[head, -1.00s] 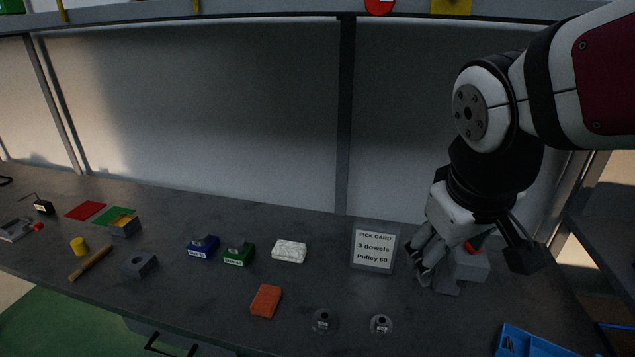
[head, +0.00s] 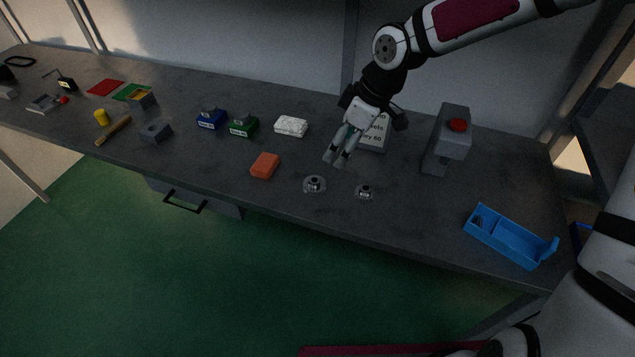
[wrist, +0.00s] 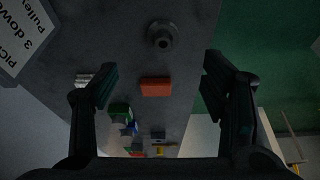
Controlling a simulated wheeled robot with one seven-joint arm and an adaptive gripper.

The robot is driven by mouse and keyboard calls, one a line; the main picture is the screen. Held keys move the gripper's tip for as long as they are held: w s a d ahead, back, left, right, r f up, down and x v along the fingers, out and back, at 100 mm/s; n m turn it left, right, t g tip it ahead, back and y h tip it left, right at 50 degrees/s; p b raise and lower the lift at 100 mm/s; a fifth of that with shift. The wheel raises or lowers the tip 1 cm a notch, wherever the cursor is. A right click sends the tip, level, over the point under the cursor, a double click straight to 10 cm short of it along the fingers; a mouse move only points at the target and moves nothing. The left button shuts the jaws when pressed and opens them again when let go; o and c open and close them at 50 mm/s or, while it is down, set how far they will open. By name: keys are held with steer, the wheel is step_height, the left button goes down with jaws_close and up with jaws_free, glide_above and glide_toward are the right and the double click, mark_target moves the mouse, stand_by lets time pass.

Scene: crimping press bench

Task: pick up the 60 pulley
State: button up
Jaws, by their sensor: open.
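Two small grey pulleys lie near the front edge of the bench. The left one (head: 315,184) looks slightly larger than the right one (head: 365,192). Both carry small labels too small to read, so I cannot tell which is the 60 pulley. My gripper (head: 334,160) is open and empty, pointing down above the bench, just behind the left pulley and apart from it. In the wrist view, one round pulley with a raised hub (wrist: 162,36) shows at the top, beyond the open fingers (wrist: 160,80).
An orange block (head: 265,165) lies left of the pulleys. The pick card (head: 375,133), reading Pulley 60, stands partly behind my gripper. A grey press with a red button (head: 447,143) and a blue tray (head: 505,240) are to the right. Green and blue bins (head: 243,125) are left.

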glide_above(315, 180)
steer(key=d, duration=0.2)
steer(key=shift+y, duration=0.4)
steer(key=f, duration=0.8)
steer(key=shift+s+d, duration=0.15)
steer(key=shift+s, duration=0.05)
steer(key=shift+s+p+x, duration=0.15)
steer(key=shift+x, duration=1.2)
steer(key=shift+s+p+x, duration=0.1)
steer(key=shift+p+x, duration=0.05)
steer(key=shift+x, duration=1.15)
steer(key=c, duration=1.3)
